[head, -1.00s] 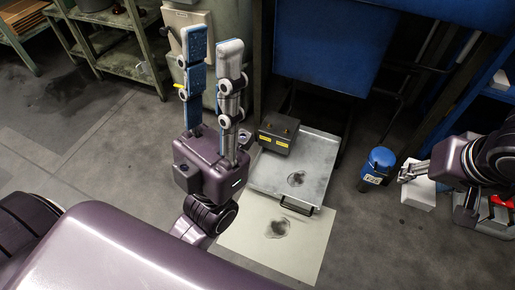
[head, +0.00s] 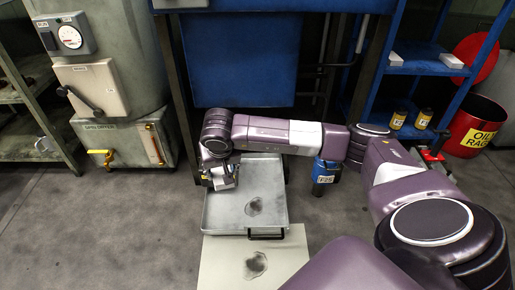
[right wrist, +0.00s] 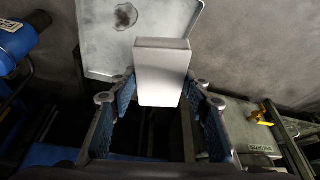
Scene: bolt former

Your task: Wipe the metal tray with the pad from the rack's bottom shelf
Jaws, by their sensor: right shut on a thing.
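The metal tray (head: 276,188) lies on the floor in the middle of the head view, with a dark smudge (head: 254,206) on its bare surface and a black handle on its near side. My right gripper (head: 222,178) is over the tray's far left part. In the right wrist view it is shut on a pale grey, block-shaped pad (right wrist: 162,70), with the blue-lined fingers on either side. The tray (right wrist: 170,18) and its smudge show beyond the pad. Whether the pad touches the tray I cannot tell. My left gripper is out of view.
A pale mat (head: 222,262) with another smudge lies in front of the tray. A blue canister (head: 324,178) stands right of it. The blue rack (head: 428,68) is at the right, near the red oily-rag bin (head: 478,128). Floor at left is clear.

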